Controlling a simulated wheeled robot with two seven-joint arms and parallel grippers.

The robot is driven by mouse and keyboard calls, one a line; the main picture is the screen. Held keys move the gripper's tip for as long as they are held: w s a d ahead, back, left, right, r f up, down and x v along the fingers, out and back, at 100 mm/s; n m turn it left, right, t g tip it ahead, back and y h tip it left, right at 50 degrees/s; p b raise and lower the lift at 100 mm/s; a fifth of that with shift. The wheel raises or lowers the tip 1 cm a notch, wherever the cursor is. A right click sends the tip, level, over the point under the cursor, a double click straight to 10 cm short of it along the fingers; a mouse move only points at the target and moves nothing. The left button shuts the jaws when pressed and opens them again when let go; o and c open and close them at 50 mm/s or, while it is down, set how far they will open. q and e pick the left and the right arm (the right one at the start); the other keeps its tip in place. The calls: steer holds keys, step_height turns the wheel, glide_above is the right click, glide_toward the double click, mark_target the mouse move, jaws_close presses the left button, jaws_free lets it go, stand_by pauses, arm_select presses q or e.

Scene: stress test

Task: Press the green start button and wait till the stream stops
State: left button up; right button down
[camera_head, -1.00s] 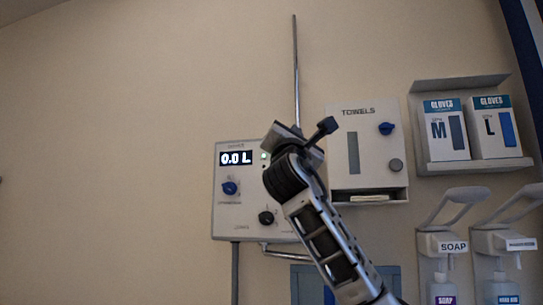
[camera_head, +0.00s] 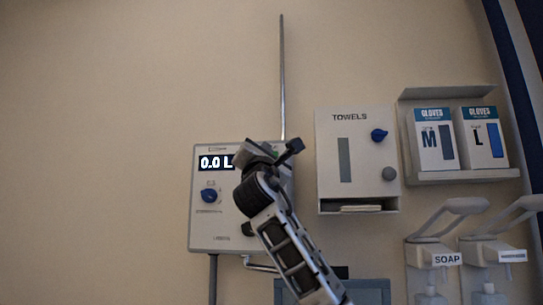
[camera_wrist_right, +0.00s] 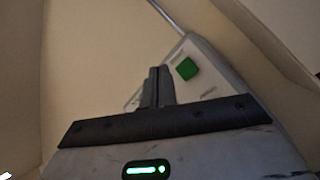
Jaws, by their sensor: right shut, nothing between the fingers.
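A pale wall-mounted control box (camera_head: 205,232) has a display (camera_head: 215,162) reading 0.0 L and a blue knob (camera_head: 209,196). My right gripper (camera_head: 268,152) is in front of the box's upper right part and hides some of its face. In the right wrist view a square green button (camera_wrist_right: 187,69) shows on the box face. The shut, empty fingers of my right gripper (camera_wrist_right: 158,72) are beside the button, to its left in that picture. Whether they touch the box I cannot tell. No stream shows. My left gripper is not in view.
A thin metal pipe (camera_head: 282,80) rises above the box. A towel dispenser (camera_head: 330,185) hangs close to the right of my gripper. Further right are a glove rack (camera_head: 465,175) and soap dispensers (camera_head: 435,253). The wall at the left is bare.

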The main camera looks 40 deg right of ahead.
arm_select(q)
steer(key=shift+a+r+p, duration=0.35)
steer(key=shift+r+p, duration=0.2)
steer(key=shift+p, duration=0.6)
arm_select(e)
steer(key=w+d, duration=0.1)
steer(key=d, duration=0.1)
steer(key=w+d, duration=0.2)
steer(key=shift+w+d, duration=0.15)
steer(key=shift+w, duration=0.05)
arm_select(q)
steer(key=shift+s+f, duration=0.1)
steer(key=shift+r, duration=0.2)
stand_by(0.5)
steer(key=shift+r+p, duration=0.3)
steer(key=shift+p, duration=0.15)
arm_select(e)
steer(key=shift+w+d, duration=0.25)
steer(key=shift+d, duration=0.05)
